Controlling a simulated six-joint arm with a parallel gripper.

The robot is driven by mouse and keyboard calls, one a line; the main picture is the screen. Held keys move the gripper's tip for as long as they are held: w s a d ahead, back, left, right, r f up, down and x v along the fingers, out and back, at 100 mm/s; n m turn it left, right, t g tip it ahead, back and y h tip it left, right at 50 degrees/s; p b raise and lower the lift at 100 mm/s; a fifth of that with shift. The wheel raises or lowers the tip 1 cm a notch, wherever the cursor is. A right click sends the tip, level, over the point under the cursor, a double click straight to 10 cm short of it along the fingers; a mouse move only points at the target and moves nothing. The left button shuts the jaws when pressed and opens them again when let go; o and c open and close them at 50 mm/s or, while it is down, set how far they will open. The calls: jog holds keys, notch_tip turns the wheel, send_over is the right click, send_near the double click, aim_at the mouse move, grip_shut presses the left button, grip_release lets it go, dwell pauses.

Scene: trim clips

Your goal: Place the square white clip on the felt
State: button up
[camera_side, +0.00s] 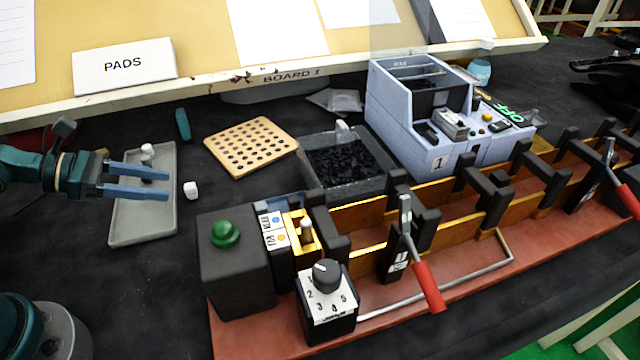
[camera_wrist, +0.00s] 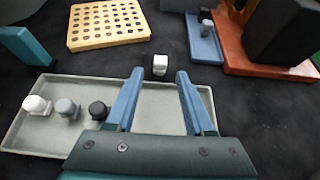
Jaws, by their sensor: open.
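The square white clip (camera_side: 191,190) stands on the dark cloth just right of the grey tray (camera_side: 125,232). It also shows in the wrist view (camera_wrist: 160,66), just past my fingertips and between their lines. My gripper (camera_side: 168,183) is open with nothing between its fingers; it reaches over the tray toward the clip. In the wrist view the gripper (camera_wrist: 160,74) hides part of the tray. In the tray, a white clip (camera_wrist: 36,105), a grey clip (camera_wrist: 67,108) and a black clip (camera_wrist: 98,110) stand in a row. No separate felt patch is distinguishable; the dark cloth may be it.
A perforated wooden board (camera_side: 250,146) lies behind the clip, and a bin of black pieces (camera_side: 345,165) stands to its right. Dark cloth around the clip is bare.

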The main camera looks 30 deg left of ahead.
jog(key=shift+v, duration=1.2)
jog(key=shift+d+r+m+g, duration=0.3)
jog(key=s+d+r+m+g+y, duration=0.1)
jog(key=s+d+r+m+g, duration=0.15)
jog(key=d+m, duration=0.3)
jog(key=s+d+r+m+g+y, duration=0.1)
jog(key=s+d+r+m+g, duration=0.1)
jog(key=d+r+m+g, duration=0.4)
jog(key=s+r+m+t+y, duration=0.3)
jog(key=s+m+t+y, duration=0.2)
jog(key=m, duration=1)
jog(key=shift+s+t+y, duration=0.35)
jog(key=shift+s+y, duration=0.65)
jog(key=shift+s, duration=0.15)
jog(key=shift+a, duration=0.1)
